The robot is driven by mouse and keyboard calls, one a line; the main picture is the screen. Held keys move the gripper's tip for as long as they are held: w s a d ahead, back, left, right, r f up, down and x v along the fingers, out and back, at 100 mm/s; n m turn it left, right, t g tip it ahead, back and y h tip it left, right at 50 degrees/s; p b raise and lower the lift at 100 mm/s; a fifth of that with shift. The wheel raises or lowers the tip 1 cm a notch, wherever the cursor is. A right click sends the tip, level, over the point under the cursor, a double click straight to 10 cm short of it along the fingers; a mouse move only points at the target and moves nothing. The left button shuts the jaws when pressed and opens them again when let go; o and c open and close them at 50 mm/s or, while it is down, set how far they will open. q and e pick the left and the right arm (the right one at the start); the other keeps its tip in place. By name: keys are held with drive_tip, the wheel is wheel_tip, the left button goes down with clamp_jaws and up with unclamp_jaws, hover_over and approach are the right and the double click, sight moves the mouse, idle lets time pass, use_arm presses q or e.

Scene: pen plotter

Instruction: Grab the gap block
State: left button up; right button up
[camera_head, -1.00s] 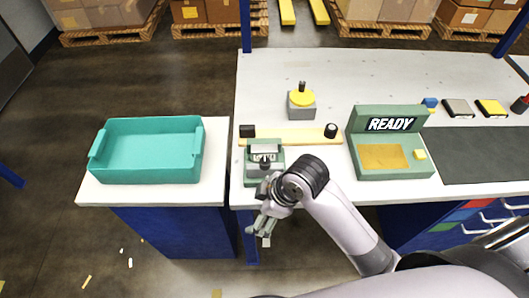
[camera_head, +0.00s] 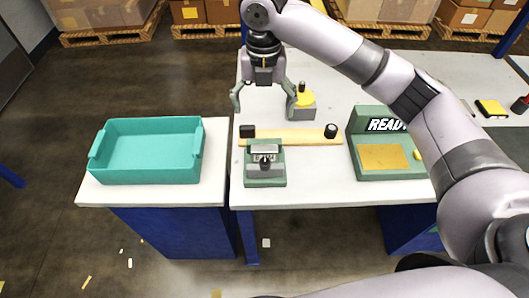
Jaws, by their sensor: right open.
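No part is labelled as the gap block, and I cannot tell for sure which one it is. A grey block with a yellow disc and black knob (camera_head: 305,105) stands on the white table. My right gripper (camera_head: 264,106) is open, pointing down above the table's left part, with nothing between its fingers. Its right finger overlaps the left side of the grey block in the picture; I cannot tell whether they touch. A green fixture with a grey clamp (camera_head: 265,180) stands at the front left corner. My left gripper is not in view.
A yellow bar with black ends (camera_head: 290,138) lies behind the green fixture. A green READY station (camera_head: 383,160) stands to its right, partly behind my arm. A yellow-topped block (camera_head: 491,108) lies farther right. A teal bin (camera_head: 150,155) sits on the left side table.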

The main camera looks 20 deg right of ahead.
drive_tip(key=p, duration=0.1)
approach(264, 150)
drive_tip(key=f, duration=0.5)
drive_tip(key=shift+w+d+f, duration=0.1)
drive_tip(key=shift+w+f, duration=0.15)
drive_tip(key=f, duration=0.1)
drive_tip(key=f+p, duration=0.1)
drive_tip(key=f, duration=0.2)
drive_tip(key=shift+s+f+p, duration=0.3)
drive_tip(key=shift+s+f, duration=0.05)
drive_tip(key=shift+f, duration=0.35)
drive_tip(key=shift+c, duration=0.3)
drive_tip(key=shift+w+r, duration=0.1)
drive_tip(key=c, duration=1.3)
